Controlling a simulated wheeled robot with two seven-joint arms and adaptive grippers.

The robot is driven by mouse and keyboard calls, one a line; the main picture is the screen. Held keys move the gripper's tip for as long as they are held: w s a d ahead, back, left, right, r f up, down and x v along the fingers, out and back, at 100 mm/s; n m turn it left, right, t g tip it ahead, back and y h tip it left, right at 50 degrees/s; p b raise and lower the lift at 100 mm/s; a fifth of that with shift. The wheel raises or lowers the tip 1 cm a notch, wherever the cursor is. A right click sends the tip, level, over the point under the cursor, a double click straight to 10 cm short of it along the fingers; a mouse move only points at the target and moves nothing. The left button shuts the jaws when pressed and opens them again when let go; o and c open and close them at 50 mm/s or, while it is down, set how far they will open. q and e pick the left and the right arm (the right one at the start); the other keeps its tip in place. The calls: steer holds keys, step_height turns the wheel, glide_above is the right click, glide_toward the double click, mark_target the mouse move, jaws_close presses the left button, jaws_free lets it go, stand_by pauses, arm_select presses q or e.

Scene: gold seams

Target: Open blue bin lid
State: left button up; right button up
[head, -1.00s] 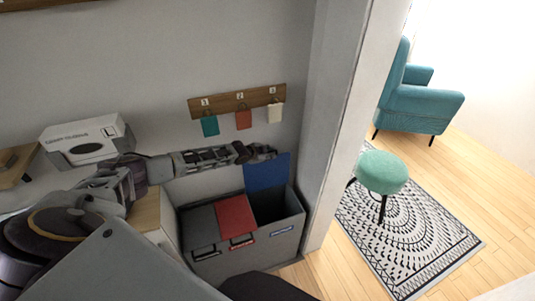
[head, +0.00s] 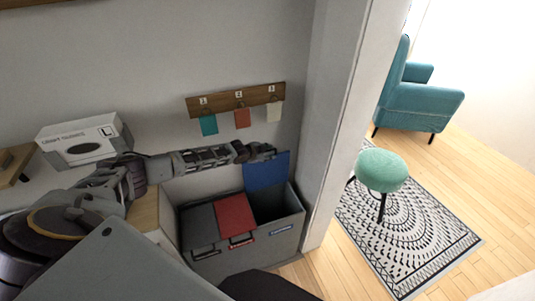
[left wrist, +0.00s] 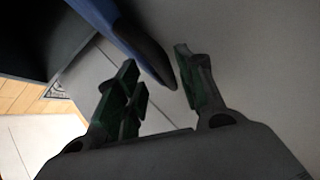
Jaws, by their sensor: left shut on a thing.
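The blue lid (head: 266,174) stands raised, roughly upright, at the back of the right compartment of the grey bin (head: 238,262). The compartment below it is open and dark inside. My left gripper (head: 265,152) is at the lid's top edge, shut on it. In the left wrist view the blue lid (left wrist: 128,35) comes down from the top, and its dark rounded edge reaches between the two fingers of my left gripper (left wrist: 155,82). My right gripper is not in view.
The red lid (head: 234,214) and the grey lid (head: 198,226) beside it are down. A wall corner stands close right of the bin. A tag rack (head: 222,101) hangs above. A white box (head: 85,139) is at left. A green stool (head: 382,169) stands on the rug at right.

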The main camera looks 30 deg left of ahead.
arm_select(q)
steer(key=shift+a+r, duration=0.25)
steer(key=shift+r, duration=0.05)
steer(key=d+v, duration=0.1)
steer(key=v, duration=0.6)
steer(key=shift+s+a, duration=0.35)
stand_by(0.6)
